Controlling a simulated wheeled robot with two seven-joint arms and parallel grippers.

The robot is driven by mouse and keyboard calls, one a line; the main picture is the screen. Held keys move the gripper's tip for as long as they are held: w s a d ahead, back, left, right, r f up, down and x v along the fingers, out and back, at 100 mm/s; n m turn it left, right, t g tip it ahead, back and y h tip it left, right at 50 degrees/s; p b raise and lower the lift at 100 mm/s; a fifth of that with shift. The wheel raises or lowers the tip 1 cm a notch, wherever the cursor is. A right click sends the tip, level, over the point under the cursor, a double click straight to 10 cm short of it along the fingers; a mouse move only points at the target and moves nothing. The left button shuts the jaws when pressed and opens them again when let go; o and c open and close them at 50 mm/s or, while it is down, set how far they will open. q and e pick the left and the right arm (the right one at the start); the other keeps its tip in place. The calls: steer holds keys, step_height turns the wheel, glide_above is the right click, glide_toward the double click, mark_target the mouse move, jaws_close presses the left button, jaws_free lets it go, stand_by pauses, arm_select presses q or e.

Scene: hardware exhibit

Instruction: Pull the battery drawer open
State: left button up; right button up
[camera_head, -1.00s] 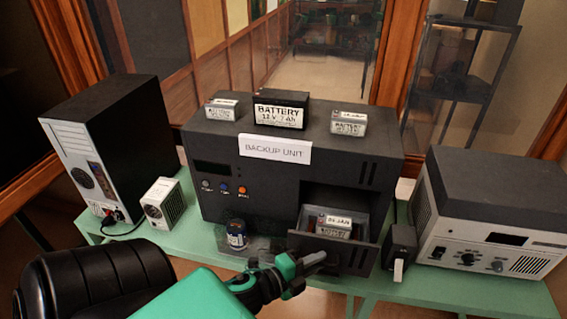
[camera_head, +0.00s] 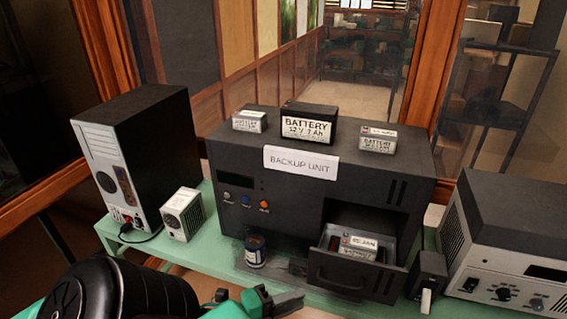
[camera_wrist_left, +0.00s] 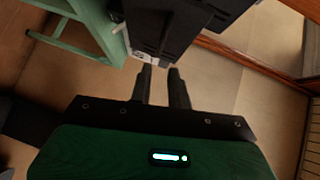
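The backup unit (camera_head: 225,160) is a dark box with a white label on the green bench. Its battery drawer (camera_head: 345,274) stands pulled out at the lower right, with grey batteries (camera_head: 359,247) inside and a handle on its front. My left gripper (camera_head: 300,299) is in front of the bench, left of the drawer front and apart from it. In the left wrist view its two dark fingers (camera_wrist_left: 162,70) are parted with a narrow empty gap, beneath a dark box-like part that I cannot identify for sure. My right gripper is not in view.
A jar (camera_head: 255,252) stands before the unit, left of the drawer. A small black box (camera_head: 428,272) is close to the drawer's right. Batteries (camera_head: 307,124) sit on top of the unit. A black computer case (camera_head: 150,160) and a grey device (camera_head: 515,225) flank it.

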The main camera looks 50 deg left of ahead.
arm_select(q)
steer(key=shift+v, duration=0.95)
steer(key=s+a+f+n+g+y, duration=0.1)
steer(key=a+f+n+g+y, duration=0.15)
steer(key=f, duration=1.05)
steer(key=s+a+f+n+g+y, duration=0.15)
steer(key=f+n, duration=0.25)
steer(key=f, duration=0.9)
steer(key=s+a+f+n+g+y, duration=0.1)
steer(key=s+a+f+n+g, duration=0.15)
steer(key=f, duration=0.95)
steer(key=s+d+f+n+g, duration=0.2)
steer(key=s+f, duration=0.3)
steer(key=f, duration=0.3)
steer(key=s+d+f+n+g, duration=0.3)
steer(key=s+d+f, duration=0.2)
steer(key=f, duration=0.4)
steer(key=s+d+f+n+g+h, duration=0.1)
steer(key=s+d+f+n+g, duration=0.1)
steer(key=s+f, duration=0.5)
step_height(320, 180, down, 2)
steer(key=shift+d+f+n+g, duration=0.1)
steer(key=shift+d+n+g, duration=0.2)
steer(key=shift+d+g, duration=0.5)
